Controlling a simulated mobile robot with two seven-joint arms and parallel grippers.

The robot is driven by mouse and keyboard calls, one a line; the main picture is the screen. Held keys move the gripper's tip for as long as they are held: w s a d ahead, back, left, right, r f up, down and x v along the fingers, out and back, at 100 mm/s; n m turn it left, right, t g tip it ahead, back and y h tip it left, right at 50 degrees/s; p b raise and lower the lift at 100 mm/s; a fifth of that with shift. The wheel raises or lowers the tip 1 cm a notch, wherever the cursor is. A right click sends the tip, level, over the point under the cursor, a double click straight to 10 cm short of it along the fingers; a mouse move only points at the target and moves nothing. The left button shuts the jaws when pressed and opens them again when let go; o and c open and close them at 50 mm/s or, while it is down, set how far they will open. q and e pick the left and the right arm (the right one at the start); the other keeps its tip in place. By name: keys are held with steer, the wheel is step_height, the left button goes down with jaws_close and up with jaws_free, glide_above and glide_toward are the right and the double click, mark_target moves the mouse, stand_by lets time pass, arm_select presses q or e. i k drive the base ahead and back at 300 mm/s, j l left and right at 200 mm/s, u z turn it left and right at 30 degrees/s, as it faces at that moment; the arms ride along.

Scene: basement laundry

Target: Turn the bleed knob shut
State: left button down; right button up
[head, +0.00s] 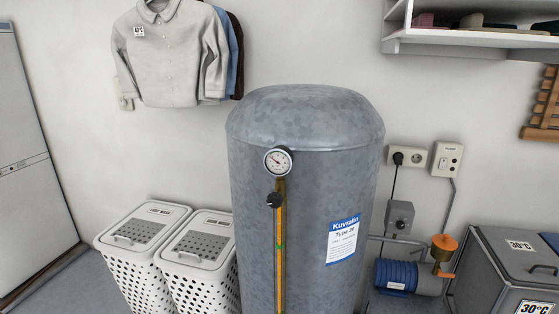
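A large grey metal tank (306,200) stands upright in the middle of the head view. A round white gauge (278,161) is just above the knob. Neither of my grippers is in view, and nothing touches the knob.
Two white lidded baskets (143,245) (200,250) stand close at the tank's left. A blue pump (408,278) with an orange-topped fitting (444,246) and a grey bin (505,270) stand at the right. Shirts (170,55) hang behind; a shelf (470,42) is at upper right.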

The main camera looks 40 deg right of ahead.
mark_target(275, 200)
steer(key=z, duration=1.05)
